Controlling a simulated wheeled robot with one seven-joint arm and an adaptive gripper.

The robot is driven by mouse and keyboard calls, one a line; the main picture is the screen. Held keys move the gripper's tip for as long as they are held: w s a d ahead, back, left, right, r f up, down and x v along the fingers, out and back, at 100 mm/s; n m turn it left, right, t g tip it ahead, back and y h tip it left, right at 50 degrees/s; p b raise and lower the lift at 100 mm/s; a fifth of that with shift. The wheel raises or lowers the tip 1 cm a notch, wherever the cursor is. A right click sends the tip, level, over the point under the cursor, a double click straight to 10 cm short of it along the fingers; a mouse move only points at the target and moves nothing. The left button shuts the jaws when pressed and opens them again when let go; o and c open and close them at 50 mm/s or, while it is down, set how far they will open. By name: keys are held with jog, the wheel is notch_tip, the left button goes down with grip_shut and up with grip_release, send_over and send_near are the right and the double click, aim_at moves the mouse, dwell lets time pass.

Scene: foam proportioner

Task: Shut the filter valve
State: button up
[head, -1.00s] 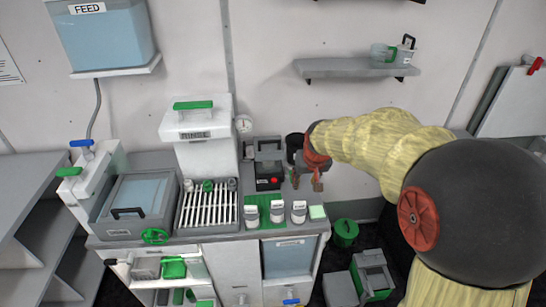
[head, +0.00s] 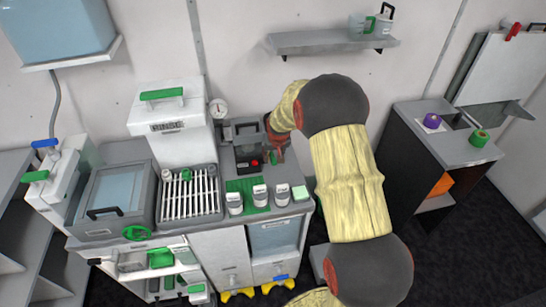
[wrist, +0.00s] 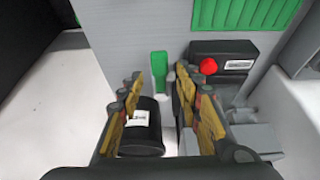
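My gripper (wrist: 158,95) is open, its two fingers on either side of a green lever handle (wrist: 159,70). The lever shows just beyond the fingertips, roughly between them, and no contact is visible. A black cylinder with a white label (wrist: 140,135) sits below the lever, partly behind the left finger. No valve label is readable, so I cannot confirm that this lever is the filter valve. In the head view my gripper (head: 275,152) is at the right end of the counter, beside the black box with a red button (head: 250,160). My arm hides part of that area.
The black box also shows right of the lever in the wrist view (wrist: 225,55). White-capped bottles (head: 260,195) stand along the counter front. A white rinse tank (head: 168,108) and gauge (head: 218,107) are left of my gripper. A wall shelf (head: 330,42) hangs above.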

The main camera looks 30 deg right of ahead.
jog(key=shift+w+f, duration=0.2)
jog(key=shift+f, duration=0.25)
grip_shut()
dwell(0.3)
dwell(0.4)
